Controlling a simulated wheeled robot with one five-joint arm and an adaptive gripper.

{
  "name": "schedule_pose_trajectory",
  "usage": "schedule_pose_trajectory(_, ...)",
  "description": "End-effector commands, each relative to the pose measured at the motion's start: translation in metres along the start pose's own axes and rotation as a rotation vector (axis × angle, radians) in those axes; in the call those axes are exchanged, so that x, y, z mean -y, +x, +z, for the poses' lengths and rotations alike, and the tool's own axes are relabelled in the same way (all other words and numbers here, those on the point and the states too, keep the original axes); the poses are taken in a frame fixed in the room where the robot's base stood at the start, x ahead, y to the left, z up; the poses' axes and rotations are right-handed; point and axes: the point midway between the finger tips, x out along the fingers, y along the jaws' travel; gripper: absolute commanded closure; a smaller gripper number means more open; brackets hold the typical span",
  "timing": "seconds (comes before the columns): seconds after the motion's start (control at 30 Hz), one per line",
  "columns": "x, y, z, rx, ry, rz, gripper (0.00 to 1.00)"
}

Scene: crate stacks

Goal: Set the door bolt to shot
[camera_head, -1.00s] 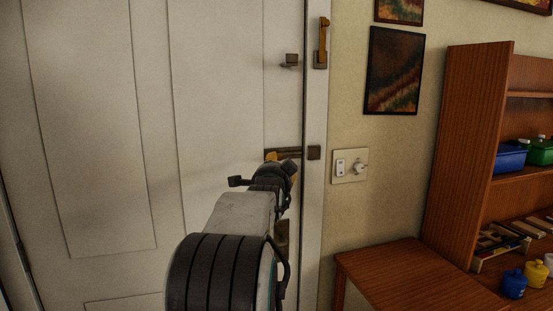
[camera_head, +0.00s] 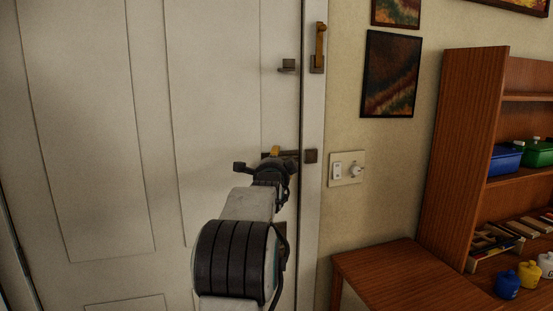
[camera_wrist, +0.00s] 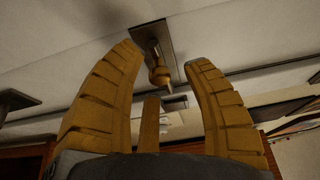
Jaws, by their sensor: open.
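The door bolt (camera_head: 292,154) is a dark horizontal plate on the white door, at mid-height near its right edge. A dark square keeper (camera_head: 310,156) sits on the frame beside it. In the wrist view the bolt's plate (camera_wrist: 153,38) carries a brass knob (camera_wrist: 160,76), and the keeper (camera_wrist: 175,102) lies beyond it across the seam. Whether the bolt's tip enters the keeper is unclear. My gripper (camera_head: 272,156) is in front of the bolt and hides its left part. In the wrist view my gripper (camera_wrist: 168,60) is open, its yellow fingers either side of the knob, apart from it.
A brass latch (camera_head: 320,45) is on the frame above, with a dark catch (camera_head: 287,66) on the door. A switch plate (camera_head: 346,168) is on the wall. A wooden table (camera_head: 400,275) and shelf unit (camera_head: 465,150) stand at the right.

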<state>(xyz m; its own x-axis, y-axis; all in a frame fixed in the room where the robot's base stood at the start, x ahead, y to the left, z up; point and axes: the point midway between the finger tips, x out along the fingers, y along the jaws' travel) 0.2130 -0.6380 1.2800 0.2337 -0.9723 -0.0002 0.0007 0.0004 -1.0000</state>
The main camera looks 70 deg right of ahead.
Motion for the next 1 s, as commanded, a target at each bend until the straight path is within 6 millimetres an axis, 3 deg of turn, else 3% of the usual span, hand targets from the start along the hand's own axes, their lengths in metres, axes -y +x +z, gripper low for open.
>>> schedule_pose_trajectory(0.53, -0.0005, 0.01, 0.0, 0.0, -0.001, 0.0, 0.53)
schedule_pose_trajectory(1.0, -0.0004, 0.0099, 0.0, 0.0, -0.001, 0.0, 0.95)
